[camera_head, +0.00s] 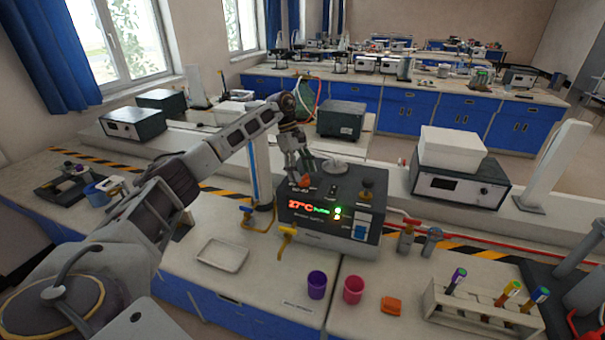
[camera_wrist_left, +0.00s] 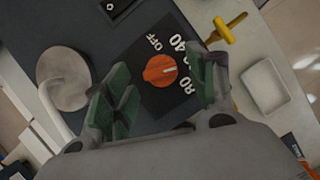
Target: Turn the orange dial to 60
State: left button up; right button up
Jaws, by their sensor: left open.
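The orange dial (camera_wrist_left: 160,71) sits on a dark square plate marked OFF, 40 and further numbers, some partly hidden by a finger. Its white mark points right and slightly up in the wrist view, to the side of the 40; the exact setting is unclear. The dial (camera_head: 304,181) also shows on top of the dark device (camera_head: 320,225), whose red display reads about 27°C. My left gripper (camera_head: 297,168) is over the dial. Its green-padded fingers (camera_wrist_left: 160,95) are open, one on each side of the dial, apart from it. My right gripper is not in view.
A round light plate (camera_wrist_left: 63,78) lies beside the dial. A yellow-handled tap (camera_head: 286,238) stands before the device. A white tray (camera_head: 222,254), a purple cup (camera_head: 316,284), a pink cup (camera_head: 353,289) and a tube rack (camera_head: 480,310) stand on the bench in front.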

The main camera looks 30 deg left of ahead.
pick_arm(q)
jog(key=v, duration=1.1)
jog(key=shift+f, duration=0.15)
dwell(0.6)
